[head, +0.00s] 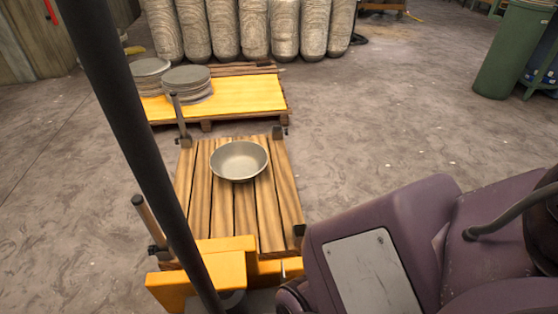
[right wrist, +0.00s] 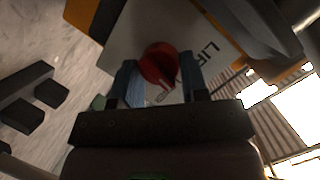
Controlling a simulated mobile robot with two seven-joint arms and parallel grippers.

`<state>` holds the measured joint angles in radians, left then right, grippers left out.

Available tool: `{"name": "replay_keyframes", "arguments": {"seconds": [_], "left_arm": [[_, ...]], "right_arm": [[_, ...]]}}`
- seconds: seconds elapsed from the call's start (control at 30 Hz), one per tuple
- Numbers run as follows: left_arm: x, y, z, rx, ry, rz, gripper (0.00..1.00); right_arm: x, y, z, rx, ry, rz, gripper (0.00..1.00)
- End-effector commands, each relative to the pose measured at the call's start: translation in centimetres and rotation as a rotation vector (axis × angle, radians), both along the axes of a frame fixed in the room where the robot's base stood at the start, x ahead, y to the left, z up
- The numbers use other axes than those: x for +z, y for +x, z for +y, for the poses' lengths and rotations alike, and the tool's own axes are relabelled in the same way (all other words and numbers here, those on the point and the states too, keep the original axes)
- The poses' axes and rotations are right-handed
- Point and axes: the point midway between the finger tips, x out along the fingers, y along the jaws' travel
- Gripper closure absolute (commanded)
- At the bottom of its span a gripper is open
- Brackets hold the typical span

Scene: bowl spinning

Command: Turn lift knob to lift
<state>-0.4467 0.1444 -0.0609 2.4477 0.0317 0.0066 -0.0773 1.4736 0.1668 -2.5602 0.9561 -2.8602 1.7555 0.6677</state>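A red knob (right wrist: 160,65) sits on a light panel (right wrist: 205,40) with printed letters reading "LIF", in the right wrist view. My right gripper (right wrist: 160,72) has its two blue fingers on either side of the knob, very close to it. I cannot tell whether they press on it. In the head view, a grey metal bowl (head: 238,160) stands upright on a slatted wooden platform (head: 200,210) with an orange front part (head: 225,265). The knob is hidden in the head view. My left gripper is not in view.
Stacked grey discs (head: 187,84) stand on a yellow-topped pallet (head: 255,95) behind the platform. Tall wrapped stacks (head: 254,28) line the back, and a green bin (head: 512,48) stands at the far right. A dark pole (head: 130,130) crosses the left. The floor to the right is clear.

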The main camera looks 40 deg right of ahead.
Motion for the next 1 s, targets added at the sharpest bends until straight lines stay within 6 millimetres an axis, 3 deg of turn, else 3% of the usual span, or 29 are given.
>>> {"name": "replay_keyframes", "arguments": {"seconds": [0.47, 1.0], "left_arm": [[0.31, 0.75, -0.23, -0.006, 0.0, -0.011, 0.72], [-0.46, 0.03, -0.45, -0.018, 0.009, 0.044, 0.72]], "right_arm": [[0.15, 0.17, 0.02, 0.003, -0.078, 0.048, 0.83], [0.06, 0.26, 0.27, 0.004, -0.462, 0.313, 0.83]]}}
